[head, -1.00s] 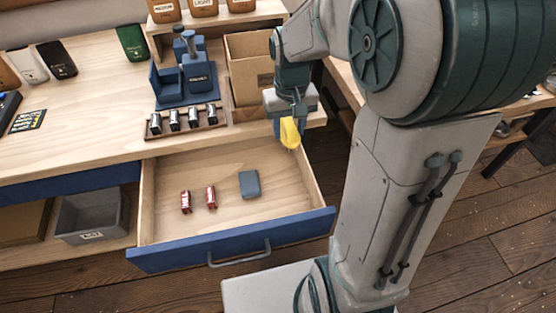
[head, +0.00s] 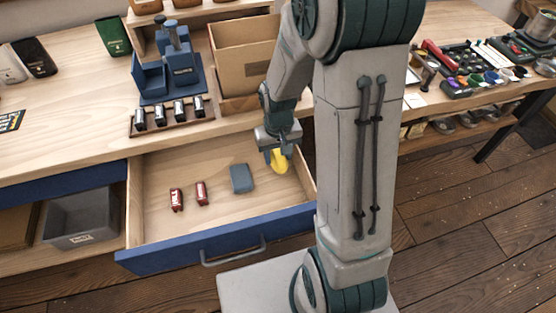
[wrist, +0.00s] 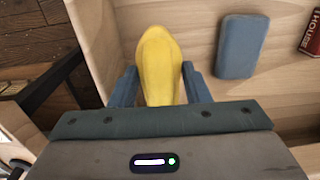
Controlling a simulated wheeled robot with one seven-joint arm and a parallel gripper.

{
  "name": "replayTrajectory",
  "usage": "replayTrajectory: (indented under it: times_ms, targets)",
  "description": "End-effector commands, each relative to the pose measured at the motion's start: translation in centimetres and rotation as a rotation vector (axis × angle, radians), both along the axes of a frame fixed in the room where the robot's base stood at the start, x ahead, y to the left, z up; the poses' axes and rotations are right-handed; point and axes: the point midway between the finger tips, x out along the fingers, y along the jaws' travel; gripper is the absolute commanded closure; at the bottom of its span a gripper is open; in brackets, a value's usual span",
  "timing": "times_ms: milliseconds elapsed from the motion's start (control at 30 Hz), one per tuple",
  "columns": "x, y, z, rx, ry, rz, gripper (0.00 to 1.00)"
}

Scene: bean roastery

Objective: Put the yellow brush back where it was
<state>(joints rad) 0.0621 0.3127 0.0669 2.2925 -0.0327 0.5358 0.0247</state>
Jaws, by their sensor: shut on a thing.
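The yellow brush (head: 280,164) is held between the blue fingers of my gripper (head: 277,156). In the head view it is over the right side of the open drawer (head: 147,212), near the right wall. The wrist view shows the brush (wrist: 160,62) lengthwise between the two fingers, with the drawer's side wall to its left. The fingers hide part of it. I cannot tell whether the brush touches the drawer floor.
In the drawer lie a blue-grey block (head: 241,178) and two red packets (head: 201,193), (head: 176,199), left of the brush. A cardboard box (head: 245,62) and a blue machine (head: 178,75) stand on the counter behind. The drawer's front right floor looks clear.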

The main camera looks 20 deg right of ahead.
Motion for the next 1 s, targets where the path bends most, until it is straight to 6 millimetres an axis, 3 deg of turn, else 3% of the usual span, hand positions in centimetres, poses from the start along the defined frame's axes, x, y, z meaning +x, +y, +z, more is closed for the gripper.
replayTrajectory:
  times_ms: [200,600,633,700,1000]
  targets:
    - [0.0,0.0,-2.8,0.0,0.002,-0.001,0.79]
    - [0.0,0.0,-3.4,0.0,0.001,-0.001,0.79]
    - [0.0,0.0,-3.2,0.0,0.001,-0.001,0.49]
    - [0.0,0.0,-3.2,0.0,0.001,-0.001,0.36]
    - [0.0,0.0,-3.0,0.0,0.001,-0.001,0.36]
